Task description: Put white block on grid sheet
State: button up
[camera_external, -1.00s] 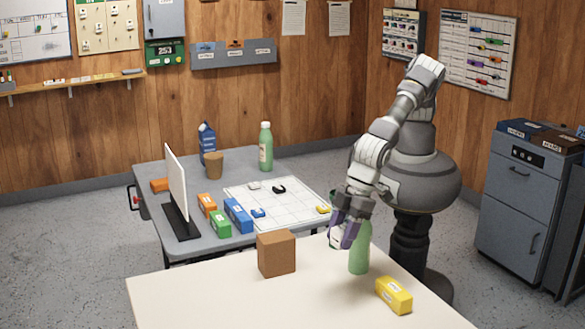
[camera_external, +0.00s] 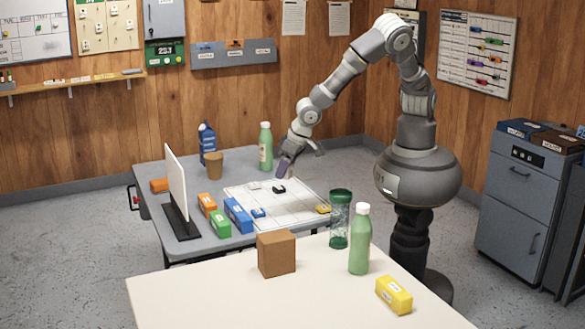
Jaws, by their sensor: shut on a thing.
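My gripper (camera_external: 284,167) has dark purple fingers pointing down over the back right part of the grid sheet (camera_external: 300,207). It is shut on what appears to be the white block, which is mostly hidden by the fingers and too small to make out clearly. The grid sheet is white with thin lines and lies flat on the grey table. On it are a small white piece (camera_external: 253,185), a black piece (camera_external: 279,189), a blue piece (camera_external: 258,213) and a yellow piece (camera_external: 323,209). My gripper is above the sheet, behind the black piece.
A green bottle (camera_external: 265,147) stands close left of my gripper. A brown cup (camera_external: 213,165), blue carton (camera_external: 206,140) and upright white panel (camera_external: 176,190) are further left. A green tumbler (camera_external: 339,220), another bottle (camera_external: 360,240) and a brown box (camera_external: 276,254) stand on the cream table (camera_external: 220,300).

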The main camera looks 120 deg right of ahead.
jog(key=s+d+m+g+h+p, duration=0.15)
jog(key=s+d+m, duration=0.25)
jog(key=s+d, duration=0.6)
jog(key=s+d+m+g, duration=0.2)
jog(key=s+d+m, duration=0.3)
jog(key=s, duration=0.9)
jog(key=b, duration=0.3)
send_over(280, 184)
jog(key=a, duration=0.1)
jog(key=shift+n+t, duration=0.25)
jog(key=shift+n, duration=0.15)
jog(key=f, duration=1)
jog(key=shift+s+a+f, duration=0.2)
jog(key=shift+s+f, duration=0.1)
jog(key=shift+s, duration=0.1)
jog(key=f, duration=0.1)
jog(key=f+b, duration=0.2)
jog(key=shift+w+d+f, duration=0.2)
jog(key=shift+w+f, duration=0.1)
jog(key=shift+f, duration=0.05)
jog(key=shift+r, duration=0.15)
jog(key=o, duration=0.6)
jog(key=shift+f, duration=0.2)
jog(key=o, duration=0.5)
